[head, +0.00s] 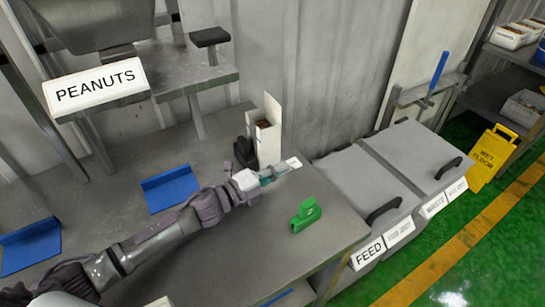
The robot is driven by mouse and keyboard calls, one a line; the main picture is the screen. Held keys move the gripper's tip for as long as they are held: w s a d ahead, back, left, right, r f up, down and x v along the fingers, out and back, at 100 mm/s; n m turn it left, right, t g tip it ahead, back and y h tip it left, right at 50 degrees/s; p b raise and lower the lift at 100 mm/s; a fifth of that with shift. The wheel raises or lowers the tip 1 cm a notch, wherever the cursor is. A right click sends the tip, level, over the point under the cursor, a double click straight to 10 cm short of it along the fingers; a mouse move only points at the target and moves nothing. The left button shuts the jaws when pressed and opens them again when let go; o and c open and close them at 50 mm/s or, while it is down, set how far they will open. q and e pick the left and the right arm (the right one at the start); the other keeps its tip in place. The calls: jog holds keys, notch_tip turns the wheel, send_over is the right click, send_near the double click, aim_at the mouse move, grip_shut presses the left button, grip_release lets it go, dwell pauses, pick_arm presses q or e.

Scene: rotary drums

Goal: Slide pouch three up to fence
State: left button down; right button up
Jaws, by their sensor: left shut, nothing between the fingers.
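My left arm reaches in from the lower left across the grey bench. Its gripper (270,177) is shut and empty, low over the bench just in front of a tall white open box (266,138). A small pale flat piece (293,162) shows at the fingertips; I cannot tell whether it is a pouch or part of the gripper. No pouch marked three can be made out. Two blue angled plates (170,188) (30,246) lie on the bench to the left; either could be a fence, but no label shows. My right gripper is not in view.
A green block-like item (306,214) sits on the bench right of the gripper. A PEANUTS sign (97,86) hangs at upper left. Grey lidded bins, one labelled FEED (367,252), stand beyond the bench's right edge. A yellow wet-floor sign (490,157) stands farther right.

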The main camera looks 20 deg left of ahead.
aim_at(261, 158)
pick_arm(q)
jog(key=shift+x, duration=1.05)
jog(key=a, duration=0.1)
jog(key=w+a, duration=0.1)
jog(key=a, duration=0.1)
jog(key=shift+a+p, duration=0.15)
jog(key=shift+p, duration=0.2)
jog(key=shift+w+a, duration=0.15)
jog(key=shift+a, duration=0.2)
jog(key=shift+w+a+b, duration=0.35)
jog(key=shift+a, duration=0.55)
jog(key=shift+a+r, duration=0.1)
